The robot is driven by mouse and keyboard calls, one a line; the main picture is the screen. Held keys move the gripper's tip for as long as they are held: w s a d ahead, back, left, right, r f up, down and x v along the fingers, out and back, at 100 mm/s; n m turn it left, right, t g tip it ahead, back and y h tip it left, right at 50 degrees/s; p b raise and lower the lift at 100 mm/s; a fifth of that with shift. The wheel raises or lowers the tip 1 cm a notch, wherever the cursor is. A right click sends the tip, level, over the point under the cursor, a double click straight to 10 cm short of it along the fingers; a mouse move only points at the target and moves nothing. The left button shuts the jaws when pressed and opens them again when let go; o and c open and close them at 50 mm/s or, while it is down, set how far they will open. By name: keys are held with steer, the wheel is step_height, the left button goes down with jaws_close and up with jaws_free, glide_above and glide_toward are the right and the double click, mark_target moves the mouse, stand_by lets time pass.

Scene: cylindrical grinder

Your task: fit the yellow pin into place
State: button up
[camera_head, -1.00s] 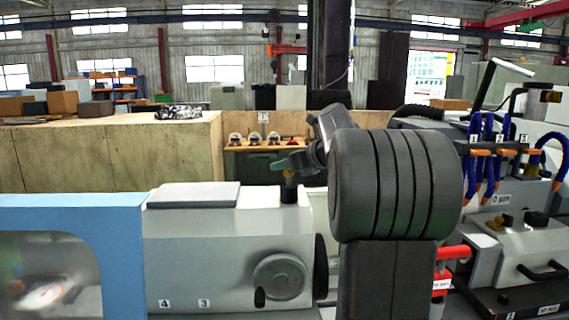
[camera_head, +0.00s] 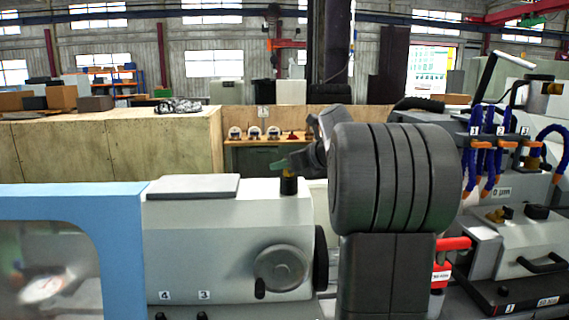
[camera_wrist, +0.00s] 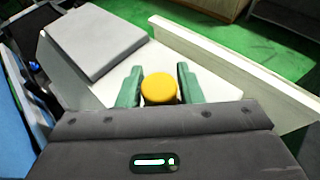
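The yellow pin (camera_wrist: 159,88) shows its round top between the two green fingertips of my gripper (camera_wrist: 160,86) in the wrist view. The fingers lie against its sides or very nearly so. In the head view a little of the yellow pin (camera_head: 289,172) shows just below my gripper (camera_head: 284,163). It stands directly over a short black cylinder (camera_head: 289,187) on top of the light grey machine housing (camera_head: 220,235). The pin's lower end is hidden, so I cannot tell how deep it sits in the cylinder.
A flat grey plate (camera_head: 193,187) lies on the housing left of the black cylinder. A light blue frame (camera_head: 115,225) stands at the left. Blue hoses (camera_head: 472,170) and a red part (camera_head: 453,244) are to the right. Wooden cabinets (camera_head: 110,148) stand behind.

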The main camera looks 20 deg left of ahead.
steer(key=o, duration=0.3)
steer(key=shift+d, duration=0.1)
steer(key=b+v, duration=0.2)
steer(key=v, duration=1.1)
steer(key=shift+s+d+r, duration=0.2)
steer(key=shift+d, duration=0.05)
steer(key=shift+a, duration=0.1)
steer(key=p+x, duration=0.2)
steer(key=x, duration=1.2)
steer(key=shift+r, duration=0.35)
